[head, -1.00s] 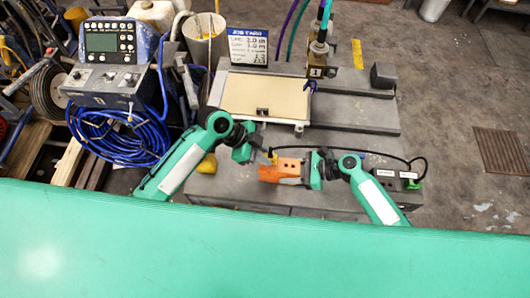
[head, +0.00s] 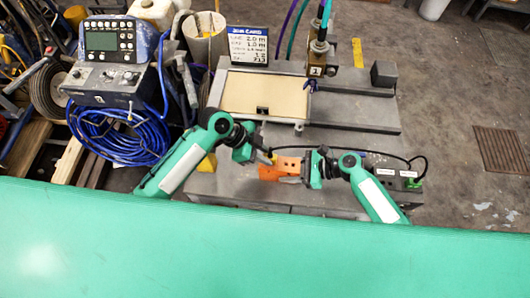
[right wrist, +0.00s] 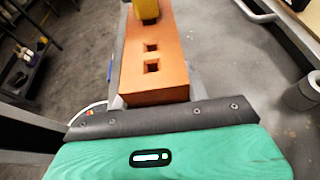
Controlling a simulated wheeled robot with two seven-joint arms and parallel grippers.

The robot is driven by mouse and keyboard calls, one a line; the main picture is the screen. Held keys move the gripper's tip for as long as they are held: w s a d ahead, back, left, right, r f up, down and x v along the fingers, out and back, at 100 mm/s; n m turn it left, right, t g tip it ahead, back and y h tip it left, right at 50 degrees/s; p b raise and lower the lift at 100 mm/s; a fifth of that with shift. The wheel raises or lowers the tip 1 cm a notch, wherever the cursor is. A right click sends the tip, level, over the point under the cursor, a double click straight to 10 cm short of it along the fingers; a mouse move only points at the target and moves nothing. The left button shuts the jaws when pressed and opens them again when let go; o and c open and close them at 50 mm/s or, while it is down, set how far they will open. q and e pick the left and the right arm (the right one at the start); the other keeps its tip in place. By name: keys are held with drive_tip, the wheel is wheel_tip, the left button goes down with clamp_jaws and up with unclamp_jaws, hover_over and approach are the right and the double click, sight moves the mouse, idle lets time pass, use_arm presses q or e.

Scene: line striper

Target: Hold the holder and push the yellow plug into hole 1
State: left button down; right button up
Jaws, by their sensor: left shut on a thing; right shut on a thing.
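The orange holder (head: 290,165) is at the front of the grey work surface. My right gripper (head: 303,168) is shut on the holder's right end. The yellow plug (right wrist: 147,9) stands at the far end of the holder in the right wrist view, cut off by the top edge. My left gripper (head: 266,157) is shut on the plug at the holder's left part. I cannot tell how deep the plug sits or which hole number it meets.
A beige panel in a grey frame (head: 238,93) lies behind the grippers. A black cable (head: 395,158) runs behind my right arm to a dark box (head: 395,181). A yellow object (head: 207,166) lies beside my left arm. A blue hose coil (head: 120,140) is at left.

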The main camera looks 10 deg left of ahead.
use_arm(q)
drive_tip(key=shift+f, duration=0.25)
drive_tip(key=c, duration=0.9)
unclamp_jaws()
drive_tip(key=shift+r, duration=0.1)
drive_tip(key=shift+v, duration=3.45)
use_arm(e)
drive_tip(key=o, duration=1.4)
drive_tip(key=shift+d, duration=0.15)
